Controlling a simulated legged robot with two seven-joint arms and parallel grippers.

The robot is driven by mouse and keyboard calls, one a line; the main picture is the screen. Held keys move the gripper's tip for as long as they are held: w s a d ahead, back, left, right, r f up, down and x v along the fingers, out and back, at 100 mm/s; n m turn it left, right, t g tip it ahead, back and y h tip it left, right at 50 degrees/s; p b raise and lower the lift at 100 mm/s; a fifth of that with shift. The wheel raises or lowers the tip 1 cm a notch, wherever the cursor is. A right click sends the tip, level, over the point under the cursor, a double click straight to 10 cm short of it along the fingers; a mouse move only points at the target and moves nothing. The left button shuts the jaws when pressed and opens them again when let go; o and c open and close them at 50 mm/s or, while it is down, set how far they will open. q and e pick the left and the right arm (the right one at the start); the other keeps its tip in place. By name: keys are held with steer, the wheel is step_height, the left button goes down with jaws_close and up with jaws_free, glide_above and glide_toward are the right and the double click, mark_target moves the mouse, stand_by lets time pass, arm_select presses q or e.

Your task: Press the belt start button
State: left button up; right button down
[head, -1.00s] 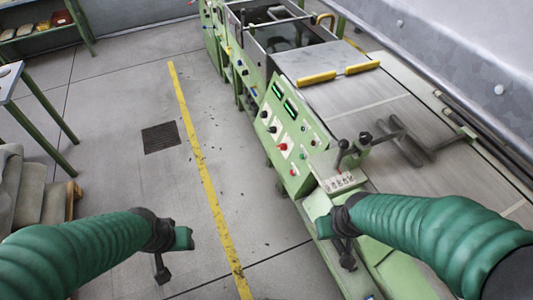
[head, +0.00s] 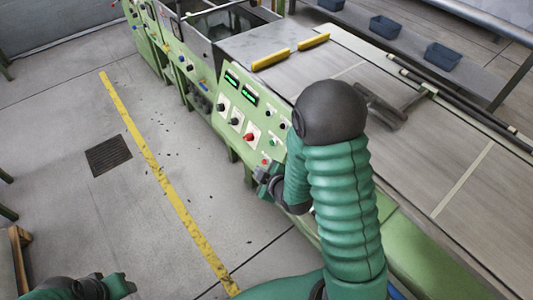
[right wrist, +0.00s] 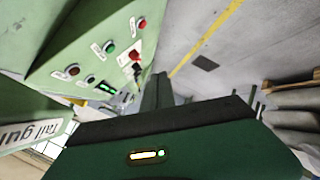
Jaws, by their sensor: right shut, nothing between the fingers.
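The green control panel (head: 238,105) on the machine's side carries two lit green displays, dark knobs and several small buttons. A red button (head: 249,137) sits low on it. In the right wrist view a green button (right wrist: 110,47), a red button (right wrist: 142,23) and a red knob on a white plate (right wrist: 134,56) show; labels are too small to read, so I cannot tell which is belt start. My right gripper (head: 266,184) is shut and empty, beside the panel's lower right end, apart from the buttons; its fingers (right wrist: 157,92) also show in the wrist view. My left gripper (head: 118,285) is partly cut off at the bottom left.
The belt table (head: 460,130) lies right of the panel, with yellow-edged guards (head: 270,59) and a dark metal bracket (head: 380,105) on it. My right arm hides part of it. Blue bins (head: 442,56) stand behind. The floor left of the machine is clear around a yellow line (head: 160,175).

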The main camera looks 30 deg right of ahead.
mark_target(272, 143)
steer(key=s+d+f+n+t+h+b, duration=0.1)
steer(key=s+d+f+n+t+b, duration=0.1)
steer(key=d+f+n+t+b, duration=0.25)
steer(key=shift+t, duration=0.75)
steer(key=w+d+b, duration=0.2)
steer(key=w+b, duration=0.1)
steer(key=b, duration=0.2)
steer(key=w+d+b, duration=0.2)
steer(key=w+b, duration=0.2)
steer(key=b, duration=0.2)
steer(key=w+d+b, duration=0.1)
steer(key=w+b, duration=0.2)
steer(key=b, duration=0.2)
steer(key=shift+w+d+b, duration=0.35)
steer(key=shift+d, duration=0.05)
arm_select(q)
steer(key=s+x, duration=0.2)
steer(key=x, duration=0.9)
steer(key=s+f+x, duration=0.1)
steer(key=s+x, duration=0.2)
steer(key=x, duration=0.7)
steer(key=shift+w+d+f, duration=0.2)
steer(key=shift+d+f, duration=0.15)
steer(key=shift+f, duration=0.05)
